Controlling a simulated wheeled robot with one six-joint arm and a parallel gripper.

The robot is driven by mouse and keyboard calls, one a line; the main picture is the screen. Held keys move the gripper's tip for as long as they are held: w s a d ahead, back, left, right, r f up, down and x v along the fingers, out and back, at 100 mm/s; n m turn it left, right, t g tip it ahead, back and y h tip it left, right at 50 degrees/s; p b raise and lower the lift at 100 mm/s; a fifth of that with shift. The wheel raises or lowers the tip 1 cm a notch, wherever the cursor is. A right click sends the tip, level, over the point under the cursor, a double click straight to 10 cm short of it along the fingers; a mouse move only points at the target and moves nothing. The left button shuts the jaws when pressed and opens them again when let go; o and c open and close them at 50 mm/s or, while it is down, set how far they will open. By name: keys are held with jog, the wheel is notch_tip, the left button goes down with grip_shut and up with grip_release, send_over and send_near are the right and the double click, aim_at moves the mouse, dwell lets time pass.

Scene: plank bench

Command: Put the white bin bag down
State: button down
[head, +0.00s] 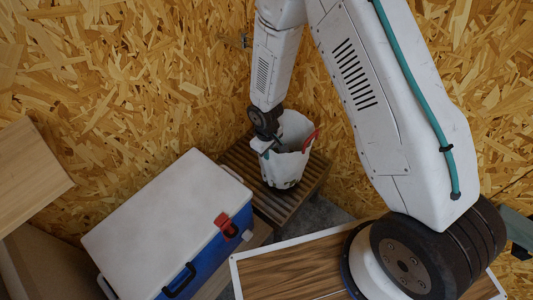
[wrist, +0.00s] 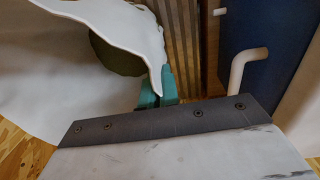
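The white bin bag (head: 285,163) is upright and open at the top, with a red piece (head: 311,139) at its right rim. It is over the slatted plank bench (head: 243,163); I cannot tell whether its base touches the slats. My gripper (head: 264,147) is at the bag's left rim. In the wrist view the bag (wrist: 105,22) fills the upper left, with a dark inside. A fold of its rim runs down to the teal fingertips (wrist: 157,90), which are shut on it. The bag's far side and underside are hidden.
A blue cool box (head: 205,262) with a white lid and red latch stands left of and in front of the bench. A wood-topped panel with a white edge (head: 290,272) lies at the front. Chipboard walls (head: 120,80) close in behind the bench.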

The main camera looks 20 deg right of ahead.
aim_at(266, 163)
jog(key=shift+w+a+f, duration=0.2)
jog(key=shift+w+f, duration=0.45)
jog(key=shift+d+f, duration=0.2)
jog(key=shift+f, duration=0.95)
jog(key=shift+f, duration=0.15)
jog(key=c, duration=1.6)
grip_release()
jog(key=shift+c, duration=0.2)
